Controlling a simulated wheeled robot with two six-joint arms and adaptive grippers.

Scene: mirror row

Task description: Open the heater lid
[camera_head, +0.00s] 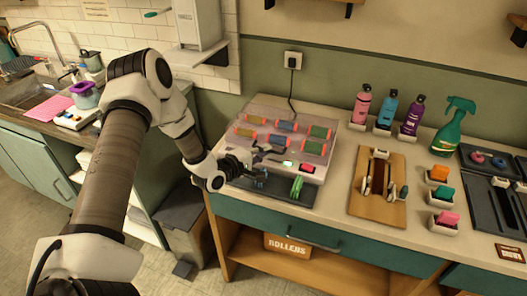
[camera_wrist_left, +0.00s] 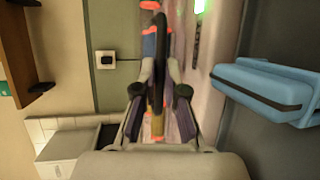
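The heater (camera_head: 315,176) is a pale box on the counter. Its clear lid (camera_head: 300,113) is down over several coloured rollers. My left gripper (camera_head: 273,155) is at the front of the lid. In the left wrist view, my left gripper (camera_wrist_left: 160,72) has one finger on each side of a dark handle (camera_wrist_left: 157,45), and both fingertips look close against it. Orange and blue rollers show behind the handle. A green light (camera_wrist_left: 200,6) shows on the heater in the wrist view. My right gripper is not in view.
Pink, blue and purple bottles (camera_head: 386,113) and a green spray bottle (camera_head: 454,127) stand to the right. A wooden board with a dark tool (camera_head: 378,189) lies beside the heater. A wall socket (camera_head: 293,60) with a cable is behind. A sink (camera_head: 25,92) is far left.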

